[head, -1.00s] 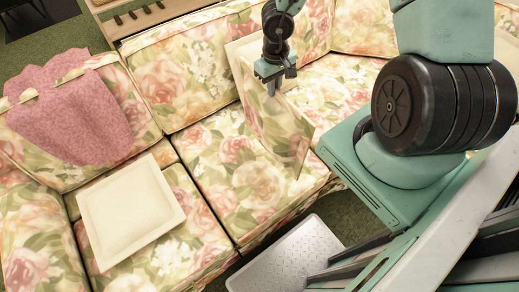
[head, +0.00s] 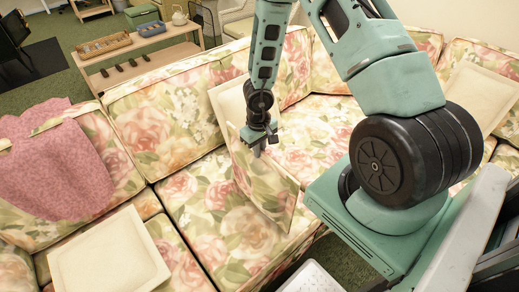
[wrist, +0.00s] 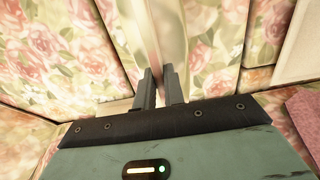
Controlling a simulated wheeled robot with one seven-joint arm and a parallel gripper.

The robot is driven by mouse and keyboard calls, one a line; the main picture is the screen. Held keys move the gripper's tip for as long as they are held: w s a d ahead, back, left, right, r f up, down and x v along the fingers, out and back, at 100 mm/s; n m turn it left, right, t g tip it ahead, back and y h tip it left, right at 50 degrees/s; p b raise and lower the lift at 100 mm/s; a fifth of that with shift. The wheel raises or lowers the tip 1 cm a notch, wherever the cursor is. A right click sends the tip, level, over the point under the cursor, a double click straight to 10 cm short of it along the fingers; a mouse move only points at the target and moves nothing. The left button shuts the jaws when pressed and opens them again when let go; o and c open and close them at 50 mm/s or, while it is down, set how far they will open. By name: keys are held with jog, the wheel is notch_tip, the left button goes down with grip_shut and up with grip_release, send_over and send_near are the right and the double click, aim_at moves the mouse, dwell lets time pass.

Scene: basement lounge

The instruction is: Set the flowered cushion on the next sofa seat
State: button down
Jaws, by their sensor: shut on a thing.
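The flowered cushion (head: 262,183) stands tilted on edge over the sofa seat (head: 225,205), in the middle of the head view. Its print closely matches the sofa cover. My gripper (head: 258,148) is shut on its upper edge from above. In the wrist view, the two fingers of my gripper (wrist: 160,88) pinch the cushion (wrist: 156,35), which is seen nearly edge-on. The seat to the right of the cushion (head: 315,135) is bare in its visible part. I cannot tell whether the cushion's lower edge touches the seat.
A cream cushion (head: 227,104) leans on the backrest just behind the held one. Another cream cushion (head: 110,258) lies at lower left, and one (head: 482,92) leans at right. A pink cloth (head: 52,165) drapes the left backrest. A wooden shelf unit (head: 140,52) stands behind the sofa.

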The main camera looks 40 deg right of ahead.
jog(key=shift+f, duration=0.1)
jog(key=c, duration=1.5)
grip_release()
notch_tip(320, 180, up, 12)
jog(key=p, duration=0.6)
jog(key=w+a+r+n+t+y, duration=0.15)
jog(key=w+a+r+t, duration=0.3)
jog(key=a+r, duration=0.45)
jog(key=s+a+r+n+y, duration=0.1)
jog(key=a+r, duration=0.2)
jog(key=a, duration=0.3)
jog(key=s+a+r+n+y, duration=0.1)
jog(key=s+a+r+n, duration=0.15)
jog(key=a, duration=0.35)
jog(key=s+a+r+n+g, duration=0.1)
jog(key=s+a+r+g, duration=0.25)
jog(key=s+a, duration=0.35)
jog(key=s+d+r+n+h, duration=0.1)
jog(key=s+d+r, duration=0.1)
jog(key=s, duration=0.5)
jog(key=s+d+r+h, duration=0.1)
jog(key=s+r+h, duration=0.1)
jog(key=s, duration=0.4)
jog(key=shift+s+d+r+n+g, duration=0.3)
jog(key=shift+s+d+n, duration=0.1)
